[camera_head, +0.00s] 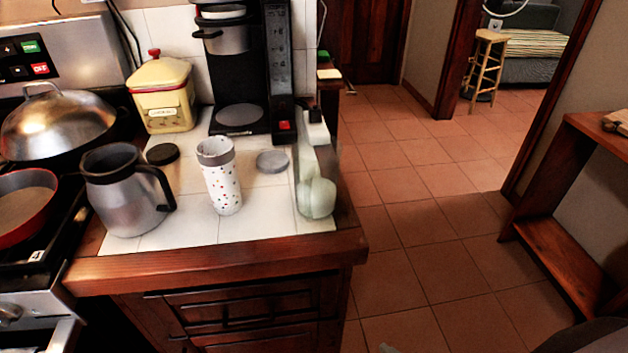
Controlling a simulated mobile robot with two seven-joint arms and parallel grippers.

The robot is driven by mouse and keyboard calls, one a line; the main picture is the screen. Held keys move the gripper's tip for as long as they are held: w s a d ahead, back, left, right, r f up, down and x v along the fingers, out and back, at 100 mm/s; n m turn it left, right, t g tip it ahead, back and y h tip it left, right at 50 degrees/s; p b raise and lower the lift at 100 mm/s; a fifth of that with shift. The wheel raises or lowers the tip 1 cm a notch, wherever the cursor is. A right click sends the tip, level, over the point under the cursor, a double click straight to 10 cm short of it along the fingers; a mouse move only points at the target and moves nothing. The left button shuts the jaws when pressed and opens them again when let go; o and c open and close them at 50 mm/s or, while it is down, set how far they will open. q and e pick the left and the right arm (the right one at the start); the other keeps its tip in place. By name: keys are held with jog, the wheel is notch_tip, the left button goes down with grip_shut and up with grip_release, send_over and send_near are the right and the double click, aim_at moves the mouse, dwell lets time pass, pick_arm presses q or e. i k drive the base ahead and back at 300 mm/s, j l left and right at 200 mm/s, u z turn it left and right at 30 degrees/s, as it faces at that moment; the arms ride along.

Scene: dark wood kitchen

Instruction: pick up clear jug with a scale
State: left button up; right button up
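A pale, translucent greenish vessel (316,198), which looks like the clear jug, stands at the right front corner of the white tiled counter (265,222). Its scale marks are too small to make out. A steel jug (127,203) with a black handle stands at the left front of the counter. A white dotted tumbler (222,182) stands between the two.
A coffee machine (281,69), a yellow canister (163,95), a black lid (162,153) and a grey lid (272,161) are behind. The stove with a domed pan (58,124) is left. Tiled floor (420,235) is open at right, before a wooden shelf unit (563,255).

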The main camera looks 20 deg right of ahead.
aim_at(317, 155)
jog(key=l+u, duration=0.45)
jog(key=l, duration=0.2)
jog(key=l+u, duration=0.45)
jog(key=l, duration=0.25)
jog(key=j, duration=0.2)
jog(key=i+z, duration=0.05)
